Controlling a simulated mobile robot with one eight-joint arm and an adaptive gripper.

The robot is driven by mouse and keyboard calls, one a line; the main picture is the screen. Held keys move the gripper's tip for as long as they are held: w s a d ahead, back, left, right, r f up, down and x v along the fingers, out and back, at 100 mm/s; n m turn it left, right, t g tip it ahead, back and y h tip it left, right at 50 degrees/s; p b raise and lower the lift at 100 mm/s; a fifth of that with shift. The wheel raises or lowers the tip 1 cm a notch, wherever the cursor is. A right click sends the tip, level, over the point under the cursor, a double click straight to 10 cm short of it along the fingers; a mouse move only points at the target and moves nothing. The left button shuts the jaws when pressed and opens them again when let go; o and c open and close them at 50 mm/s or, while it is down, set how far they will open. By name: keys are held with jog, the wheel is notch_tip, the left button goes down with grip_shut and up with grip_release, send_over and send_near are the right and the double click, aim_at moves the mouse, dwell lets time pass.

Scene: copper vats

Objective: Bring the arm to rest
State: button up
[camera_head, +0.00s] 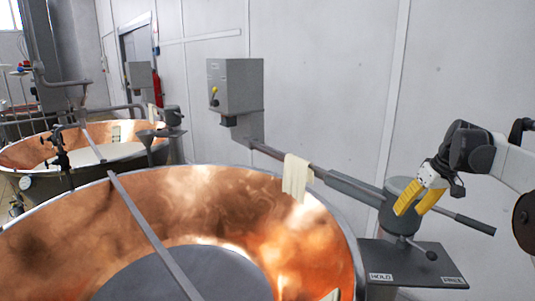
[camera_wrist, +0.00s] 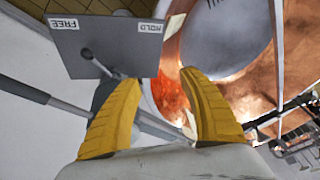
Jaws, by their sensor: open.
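My gripper (camera_head: 411,211) has two yellow fingers and hangs from my arm at the right of the head view. The fingers stand apart with nothing between them; they also show in the wrist view (camera_wrist: 160,80). In the head view the gripper appears in front of or just above a grey cylindrical pivot (camera_head: 400,190) with a long handle (camera_head: 468,222). I cannot tell the exact gap, or whether they touch.
Below is a dark plate (camera_head: 415,252) marked HOLD and FREE, with a small knobbed lever (camera_wrist: 86,53) pointing between the labels. A large copper vat (camera_head: 90,215) fills the left. A pale cloth (camera_head: 297,177) hangs over the horizontal bar. A grey box (camera_head: 235,85) is on the wall side.

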jog(key=s+a+t+h, duration=0.2)
jog(key=s+a, duration=1.3)
jog(key=a, duration=0.2)
jog(key=s+a+f, duration=0.3)
jog(key=s+f, duration=0.1)
jog(key=s, duration=0.3)
jog(key=s+a+f+m+t+b, duration=0.1)
jog(key=s+a+f, duration=0.2)
jog(key=s, duration=0.4)
jog(key=shift+a+f+t+b, duration=0.3)
jog(key=shift+a+f, duration=0.05)
jog(key=shift+f, duration=0.4)
